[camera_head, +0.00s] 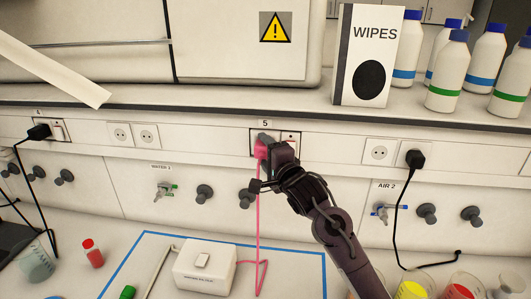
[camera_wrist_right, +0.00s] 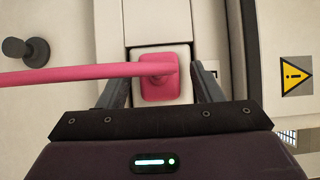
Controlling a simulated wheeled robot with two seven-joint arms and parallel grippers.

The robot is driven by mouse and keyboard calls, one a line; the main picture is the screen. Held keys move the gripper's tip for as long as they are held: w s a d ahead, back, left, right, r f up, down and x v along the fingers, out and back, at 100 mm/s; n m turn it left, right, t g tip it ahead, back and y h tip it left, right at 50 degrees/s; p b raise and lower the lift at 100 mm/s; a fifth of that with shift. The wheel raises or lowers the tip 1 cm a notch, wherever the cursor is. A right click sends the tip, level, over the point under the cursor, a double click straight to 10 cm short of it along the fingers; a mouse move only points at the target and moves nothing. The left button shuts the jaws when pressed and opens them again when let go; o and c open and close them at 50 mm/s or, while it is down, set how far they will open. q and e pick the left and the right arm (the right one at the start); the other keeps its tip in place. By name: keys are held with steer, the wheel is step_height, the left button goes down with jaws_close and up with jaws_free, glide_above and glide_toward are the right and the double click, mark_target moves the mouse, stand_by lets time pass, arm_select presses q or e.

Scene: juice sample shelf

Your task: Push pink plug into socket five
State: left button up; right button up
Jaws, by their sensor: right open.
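The pink plug (camera_head: 260,150) is at the wall socket under the label 5, on the left part of socket panel five (camera_head: 290,138). It also shows in the right wrist view (camera_wrist_right: 153,90), facing the pale socket plate, with its thick pink cord running off to the left. In the head view the cord hangs down to the bench. My right gripper (camera_head: 268,140) is at the plug. In the right wrist view its two fingers (camera_wrist_right: 160,90) stand apart on either side of the plug, with gaps visible. How deep the plug sits is hidden. My left gripper is not in view.
A white switch box (camera_head: 206,267) stands on the blue-outlined bench area below. Black plugs sit in sockets at left (camera_head: 39,132) and right (camera_head: 415,159). Valve knobs (camera_head: 205,192) stick out below the socket rail. A WIPES box (camera_head: 368,55) and bottles stand on the shelf above.

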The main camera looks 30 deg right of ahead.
steer(key=shift+s+f, duration=0.1)
steer(key=shift+s, duration=0.15)
steer(key=s+b, duration=0.3)
steer(key=s, duration=0.4)
steer(key=shift+s+a, duration=0.15)
